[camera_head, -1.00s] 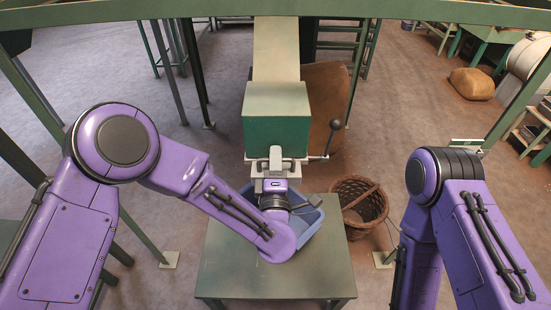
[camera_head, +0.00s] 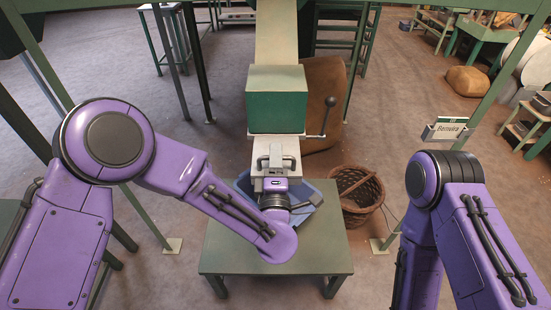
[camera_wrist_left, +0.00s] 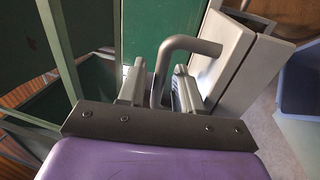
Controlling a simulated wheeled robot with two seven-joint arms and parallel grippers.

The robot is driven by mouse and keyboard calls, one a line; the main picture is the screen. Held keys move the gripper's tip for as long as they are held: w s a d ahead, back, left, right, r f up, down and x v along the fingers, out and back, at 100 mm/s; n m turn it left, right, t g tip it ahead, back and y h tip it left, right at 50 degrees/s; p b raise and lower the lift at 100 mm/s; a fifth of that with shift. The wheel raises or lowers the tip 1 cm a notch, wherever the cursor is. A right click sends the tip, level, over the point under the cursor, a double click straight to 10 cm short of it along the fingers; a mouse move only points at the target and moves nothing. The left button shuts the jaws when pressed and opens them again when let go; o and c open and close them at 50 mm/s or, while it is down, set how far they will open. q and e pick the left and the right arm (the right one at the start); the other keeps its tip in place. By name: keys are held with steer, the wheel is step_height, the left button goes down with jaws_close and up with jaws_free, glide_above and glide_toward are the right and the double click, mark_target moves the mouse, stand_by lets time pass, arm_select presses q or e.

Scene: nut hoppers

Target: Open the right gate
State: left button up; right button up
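A pale metal gate plate (camera_head: 288,148) juts toward me from under the green hopper outlet (camera_head: 276,113). Its grey bar handle (camera_head: 270,157) stands on the plate. My left gripper (camera_head: 273,176) is at this handle, mostly hidden by my own wrist in the head view. In the left wrist view, the bent handle (camera_wrist_left: 190,44) passes between the two fingers of my left gripper (camera_wrist_left: 160,88), which look closed about it, though contact is hard to see. My right gripper is out of view; only part of the right arm shows.
A blue bin (camera_head: 310,190) sits under the outlet on a green table (camera_head: 235,262). A wicker basket (camera_head: 362,205) stands on the floor to the right. A black-knobbed lever (camera_head: 330,102) rises beside the outlet.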

arm_select(q)
steer(key=shift+s, duration=0.1)
steer(key=s+f+b, duration=0.2)
steer(key=s+b, duration=0.1)
steer(key=s, duration=0.7)
steer(key=shift+s, duration=0.15)
